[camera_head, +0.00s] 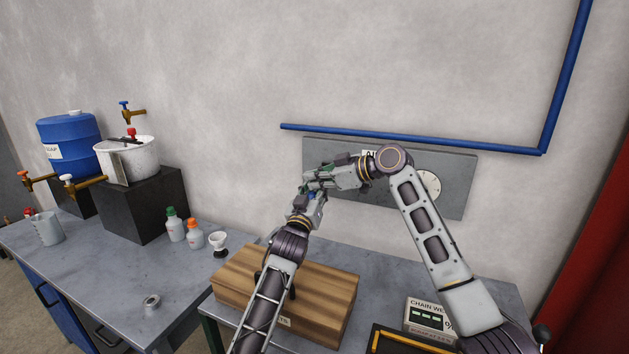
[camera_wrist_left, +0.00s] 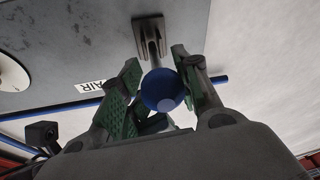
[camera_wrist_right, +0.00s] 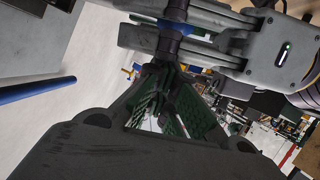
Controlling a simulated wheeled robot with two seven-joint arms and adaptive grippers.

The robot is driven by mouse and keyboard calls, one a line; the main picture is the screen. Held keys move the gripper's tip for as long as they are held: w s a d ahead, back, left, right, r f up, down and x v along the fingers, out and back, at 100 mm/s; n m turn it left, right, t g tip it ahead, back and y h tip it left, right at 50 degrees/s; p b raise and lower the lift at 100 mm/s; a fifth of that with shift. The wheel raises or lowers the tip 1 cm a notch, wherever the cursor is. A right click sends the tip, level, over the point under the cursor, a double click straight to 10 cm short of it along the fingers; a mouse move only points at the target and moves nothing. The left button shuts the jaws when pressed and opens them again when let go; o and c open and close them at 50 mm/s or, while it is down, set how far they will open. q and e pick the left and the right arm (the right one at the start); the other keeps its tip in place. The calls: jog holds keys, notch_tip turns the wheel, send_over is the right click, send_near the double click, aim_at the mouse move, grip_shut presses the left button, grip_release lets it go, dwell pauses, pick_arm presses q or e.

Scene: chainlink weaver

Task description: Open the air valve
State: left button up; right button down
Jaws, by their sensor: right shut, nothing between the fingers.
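The air valve's blue round knob (camera_wrist_left: 163,90) sits on a grey stem at the wall panel, near an AIR label (camera_wrist_left: 91,86). My left gripper (camera_wrist_left: 160,75) has a finger on each side of the knob and looks shut on it. The right wrist view shows the knob (camera_wrist_right: 176,28) filling the gap between those fingers. My right gripper (camera_wrist_right: 162,75) is shut and empty close beside the left fingers. In the head view, the right gripper (camera_head: 309,183) and left gripper (camera_head: 311,192) crowd together before the panel and largely hide the valve.
The grey panel (camera_head: 460,175) carries a round gauge (camera_head: 430,184), partly behind my right arm. A blue pipe (camera_head: 350,133) runs above it. A wooden box (camera_head: 330,300) stands on the bench below. Bottles and a pot (camera_head: 125,160) are on the left bench.

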aim_at(313, 194)
pick_arm(q)
jog(key=shift+s+r, duration=0.2)
jog(key=shift+r, duration=0.5)
jog(key=shift+s+f, duration=0.2)
jog(key=shift+v, duration=1.15)
jog(key=v, duration=0.4)
jog(key=shift+s+a+f, duration=0.2)
jog(key=shift+s+f, duration=0.1)
jog(key=shift+f, duration=0.15)
jog(key=shift+s+f, duration=0.1)
jog(key=shift+f, duration=0.1)
jog(key=shift+f, duration=0.1)
